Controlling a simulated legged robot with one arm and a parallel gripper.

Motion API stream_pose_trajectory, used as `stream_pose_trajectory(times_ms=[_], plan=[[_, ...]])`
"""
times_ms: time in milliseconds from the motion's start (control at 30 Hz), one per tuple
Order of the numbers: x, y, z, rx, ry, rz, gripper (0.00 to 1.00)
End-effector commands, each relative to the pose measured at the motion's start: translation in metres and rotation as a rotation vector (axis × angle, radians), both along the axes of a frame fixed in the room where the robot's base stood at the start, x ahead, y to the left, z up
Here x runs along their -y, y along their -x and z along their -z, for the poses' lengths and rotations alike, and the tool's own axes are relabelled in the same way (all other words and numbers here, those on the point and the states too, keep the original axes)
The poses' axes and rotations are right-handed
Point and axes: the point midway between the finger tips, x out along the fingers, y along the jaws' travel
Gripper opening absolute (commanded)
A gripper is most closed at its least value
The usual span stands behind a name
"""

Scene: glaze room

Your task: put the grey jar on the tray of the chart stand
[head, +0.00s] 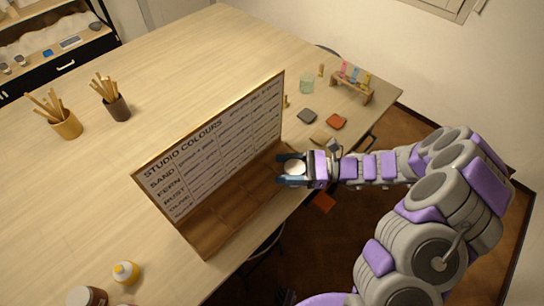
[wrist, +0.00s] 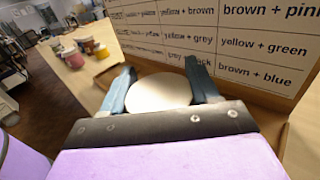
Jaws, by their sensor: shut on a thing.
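The chart stand (head: 213,146) stands on the table, its board reading "STUDIO COLOURS", with a wooden tray (head: 218,228) along its foot. In the wrist view its board (wrist: 225,38) fills the upper right. My gripper (head: 291,169) is shut on a round thing with a pale top (head: 294,167), which I take for the grey jar. In the wrist view the pale disc (wrist: 158,93) sits between the two blue fingers; its sides are hidden. The gripper is at the right end of the tray. I cannot tell whether the jar touches the tray.
Two brush pots stand behind the board.

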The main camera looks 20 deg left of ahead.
Motion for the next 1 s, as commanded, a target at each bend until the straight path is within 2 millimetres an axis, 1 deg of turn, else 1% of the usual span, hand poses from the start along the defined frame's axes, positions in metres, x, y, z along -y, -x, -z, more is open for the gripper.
stream_pose_trajectory(times_ms=[33, 100, 200, 400, 533, 667, 767, 900, 1000], plan=[[-0.006, -0.01, 0.004, 0.003, 0.003, -0.001, 0.21], [-0.015, -0.024, 0.006, 0.007, 0.006, 0.0, 0.21], [-0.031, -0.04, 0.008, 0.007, 0.008, -0.004, 0.21], [-0.052, -0.072, 0.013, 0.005, 0.013, 0.001, 0.21], [-0.055, -0.081, 0.011, 0.002, 0.007, 0.0, 0.21], [-0.053, -0.085, 0.012, 0.003, 0.002, 0.001, 0.21], [-0.05, -0.085, 0.022, 0.001, 0.001, 0.002, 0.21], [-0.052, -0.085, 0.043, 0.0, 0.003, 0.002, 0.21], [-0.055, -0.084, 0.047, 0.002, 0.007, 0.001, 0.21]])
